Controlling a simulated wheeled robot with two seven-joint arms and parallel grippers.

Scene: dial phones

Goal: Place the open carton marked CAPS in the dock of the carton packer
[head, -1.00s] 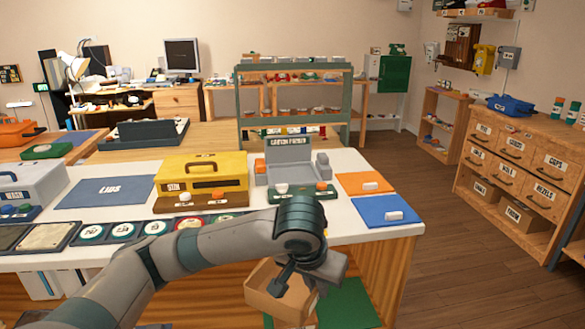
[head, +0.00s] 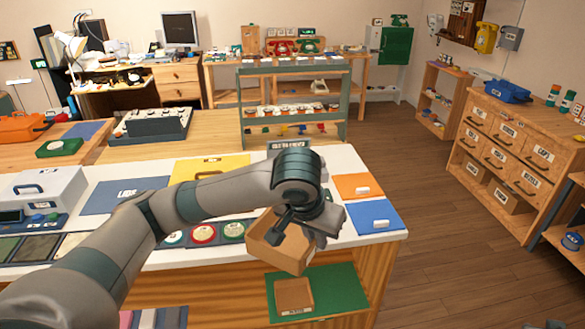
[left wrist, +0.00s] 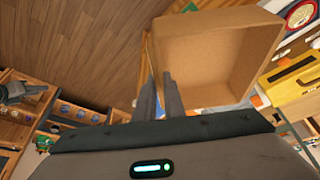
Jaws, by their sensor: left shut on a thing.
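My left gripper (head: 322,230) is shut on a brown open carton (head: 280,243), held tilted in front of the white table's edge. The left wrist view shows the carton's hollow inside (left wrist: 215,55), with the fingers (left wrist: 168,97) at its wall. I can read no CAPS mark on it. The carton packer (head: 289,145) stands on the white table behind my left arm; only its top edge shows and its dock is hidden. A grey shape (left wrist: 18,90) at the left of the left wrist view may be my right gripper; its jaws are unclear.
A small brown box (head: 294,295) lies on a green mat (head: 340,288) on a lower shelf, below the held carton. Orange (head: 357,186) and blue (head: 374,216) mats lie at the table's right end. Floor is free at right.

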